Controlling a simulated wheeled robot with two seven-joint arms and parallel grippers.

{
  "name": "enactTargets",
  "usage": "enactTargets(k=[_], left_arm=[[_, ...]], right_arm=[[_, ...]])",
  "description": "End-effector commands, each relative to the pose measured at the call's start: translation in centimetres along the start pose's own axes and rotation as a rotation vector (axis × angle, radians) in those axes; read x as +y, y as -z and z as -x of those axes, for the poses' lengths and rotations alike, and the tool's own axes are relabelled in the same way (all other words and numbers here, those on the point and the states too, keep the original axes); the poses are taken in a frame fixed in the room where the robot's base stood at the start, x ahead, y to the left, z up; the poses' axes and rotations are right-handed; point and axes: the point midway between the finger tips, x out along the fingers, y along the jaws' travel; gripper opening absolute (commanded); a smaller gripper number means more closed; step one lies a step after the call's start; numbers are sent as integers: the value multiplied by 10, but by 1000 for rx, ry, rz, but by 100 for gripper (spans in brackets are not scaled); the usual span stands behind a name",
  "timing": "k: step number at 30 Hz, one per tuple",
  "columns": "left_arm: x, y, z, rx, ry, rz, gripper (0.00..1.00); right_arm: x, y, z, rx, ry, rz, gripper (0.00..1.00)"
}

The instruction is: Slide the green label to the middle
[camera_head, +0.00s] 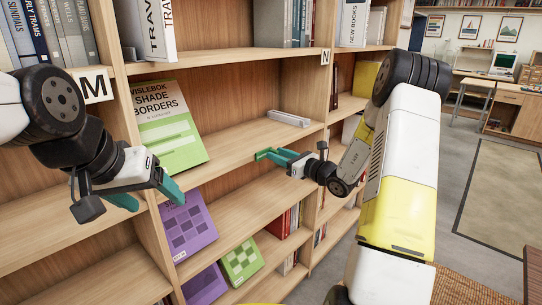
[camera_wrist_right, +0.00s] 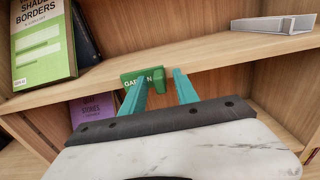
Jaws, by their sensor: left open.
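The green label (camera_wrist_right: 130,79) is on the front edge of a shelf board in the right wrist view. Part of its lettering shows, and a thicker green block forms its right end. In the head view the label (camera_head: 263,154) is a small green piece at the tips of my right gripper (camera_head: 274,156). My right gripper (camera_wrist_right: 162,80) is open, its teal fingers apart and pointing at the shelf edge. The left finger overlaps the label in the picture; I cannot tell whether it touches. My left gripper (camera_head: 146,194) is open and empty in front of the left shelves.
A green book (camera_head: 168,130) leans on the shelf, with a light grey holder (camera_head: 288,118) to its right. A purple book (camera_head: 187,225) and a green checked book (camera_head: 242,261) stand lower. An M sign (camera_head: 94,88) marks the left upright. Open floor lies right.

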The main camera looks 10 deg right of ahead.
Motion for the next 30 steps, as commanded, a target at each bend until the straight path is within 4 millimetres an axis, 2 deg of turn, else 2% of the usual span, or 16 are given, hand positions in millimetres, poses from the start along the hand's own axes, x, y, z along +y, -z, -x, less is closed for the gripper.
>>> enactTargets(k=[5, 12, 16, 21, 30], left_arm=[[0, 0, 0, 0, 0, 0, 73], [0, 0, 0, 0, 0, 0, 73], [0, 0, 0, 0, 0, 0, 73], [0, 0, 0, 0, 0, 0, 73], [0, 0, 0, 0, 0, 0, 73]], right_arm=[[-1, 0, 14, 1, 2, 0, 36], [0, 0, 55, 0, 2, 0, 36], [0, 0, 71, 1, 2, 0, 36], [0, 0, 78, 0, 1, 0, 36], [4, -3, 77, 2, -13, 11, 36]])
